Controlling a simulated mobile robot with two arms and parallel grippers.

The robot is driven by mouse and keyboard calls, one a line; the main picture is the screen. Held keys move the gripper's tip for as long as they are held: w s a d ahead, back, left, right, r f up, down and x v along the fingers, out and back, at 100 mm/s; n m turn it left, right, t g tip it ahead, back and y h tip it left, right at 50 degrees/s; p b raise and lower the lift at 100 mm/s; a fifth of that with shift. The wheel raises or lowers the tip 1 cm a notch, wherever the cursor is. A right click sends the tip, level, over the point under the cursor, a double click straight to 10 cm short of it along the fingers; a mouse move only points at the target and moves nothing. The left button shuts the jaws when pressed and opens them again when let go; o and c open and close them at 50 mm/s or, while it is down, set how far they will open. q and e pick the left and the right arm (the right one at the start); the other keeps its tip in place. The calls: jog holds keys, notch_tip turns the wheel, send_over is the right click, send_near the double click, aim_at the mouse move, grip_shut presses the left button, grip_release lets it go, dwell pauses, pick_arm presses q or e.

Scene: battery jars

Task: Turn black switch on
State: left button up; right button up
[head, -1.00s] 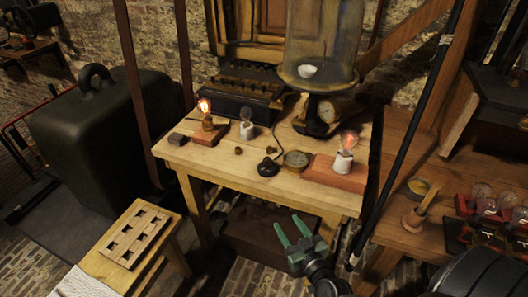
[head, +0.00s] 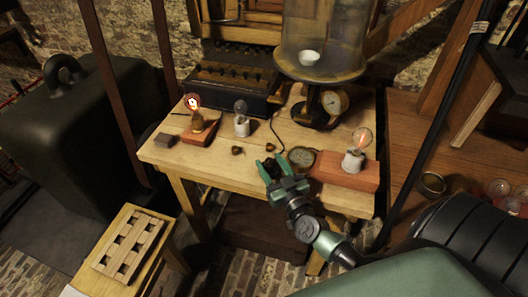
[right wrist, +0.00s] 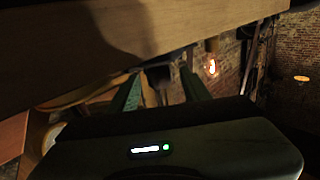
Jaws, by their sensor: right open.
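The small black switch (head: 272,165) sits near the front edge of the wooden table (head: 215,172). A dark wire runs back from it. My right gripper (head: 274,170) has green fingers and is open. Its fingertips lie at the switch in the head view, one on each side, and hide part of it. I cannot tell whether they touch it. In the right wrist view the open fingers (right wrist: 160,88) show with a dark shape between them, too dim to make out. My left gripper is not in view.
A lit bulb on a brown block (head: 198,138) stands left, and another bulb on a reddish block (head: 345,172) right. Two small brass knobs lie left. A battery box (head: 235,88) and glass jar (head: 322,40) stand behind.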

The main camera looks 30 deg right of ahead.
aim_at(270, 158)
jog(key=w, duration=0.4)
jog(key=shift+w+d+f, duration=0.1)
jog(key=shift+d, duration=0.15)
grip_shut()
jog(key=shift+h+p, duration=0.3)
jog(key=shift+p, duration=0.15)
jog(key=m+h+p, duration=0.1)
jog(key=h+p, duration=0.1)
jog(key=m+h+p, duration=0.1)
jog(key=shift+d+r+m+g+p, duration=0.25)
jog(key=shift+r+m+g+p, duration=0.05)
jog(key=shift+g+p, duration=0.1)
jog(key=m+h, duration=0.1)
jog(key=g+h+p, duration=0.1)
jog(key=h, duration=0.1)
jog(key=shift+d+f+m, duration=0.15)
jog(key=shift+d+m, duration=0.05)
jog(key=shift+m, duration=0.2)
jog(key=shift+s+d+f+m+g+h+p, duration=0.15)
jog(key=shift+m+g+h+p, duration=0.1)
jog(key=shift+m+g+h, duration=0.15)
jog(key=shift+s+d+r+m+g+h+p, duration=0.1)
jog(key=shift+m+g+h+p, duration=0.2)
jog(key=shift+m+h, duration=0.15)
jog(key=shift+h, duration=0.25)
